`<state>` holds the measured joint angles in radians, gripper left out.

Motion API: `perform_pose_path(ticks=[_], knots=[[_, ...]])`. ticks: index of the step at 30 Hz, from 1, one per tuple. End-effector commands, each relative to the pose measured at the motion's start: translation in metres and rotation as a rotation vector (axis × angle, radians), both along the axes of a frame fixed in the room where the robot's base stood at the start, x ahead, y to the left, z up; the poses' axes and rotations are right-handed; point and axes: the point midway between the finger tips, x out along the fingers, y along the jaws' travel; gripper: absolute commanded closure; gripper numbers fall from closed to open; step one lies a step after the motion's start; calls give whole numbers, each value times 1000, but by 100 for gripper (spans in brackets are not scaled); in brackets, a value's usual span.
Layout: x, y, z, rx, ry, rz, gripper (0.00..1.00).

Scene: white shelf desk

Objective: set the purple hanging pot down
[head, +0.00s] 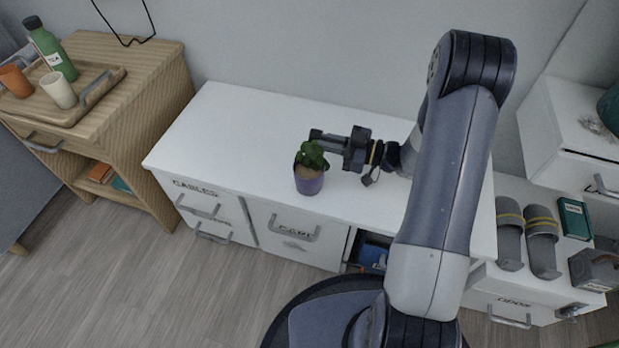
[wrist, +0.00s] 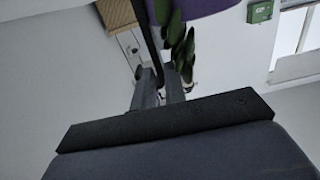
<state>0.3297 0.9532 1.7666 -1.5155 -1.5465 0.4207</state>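The purple hanging pot (head: 309,183), with a green leafy plant (head: 314,156), is upright over the front part of the white desk top (head: 240,125). I cannot tell whether its base touches the top. My gripper (head: 320,138) reaches in from the right, level with the top of the plant. In the wrist view, a dark strip like the pot's hanger (wrist: 153,42) runs down between my two fingers (wrist: 159,88), which look closed on it. The purple side of the pot (wrist: 205,8) and some leaves (wrist: 178,45) show beyond them; the rest is cut off.
The desk top is clear left of the pot. A wooden cabinet (head: 150,80) at the left bears a tray (head: 95,98) with a green bottle and cups. At the right are grey slippers (head: 541,245), a green book (head: 574,218) and a white drawer unit (head: 565,120).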

Motion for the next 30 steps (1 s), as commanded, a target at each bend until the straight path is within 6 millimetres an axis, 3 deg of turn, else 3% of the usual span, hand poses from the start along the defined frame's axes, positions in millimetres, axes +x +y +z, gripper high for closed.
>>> perform_pose_path(ticks=[9, 17, 22, 30], knots=[[14, 39, -2, -2, 0, 2, 88], [15, 42, -1, -2, 1, 0, 88], [15, 42, -1, -2, 1, 0, 100], [15, 42, -1, -1, 2, 1, 100]])
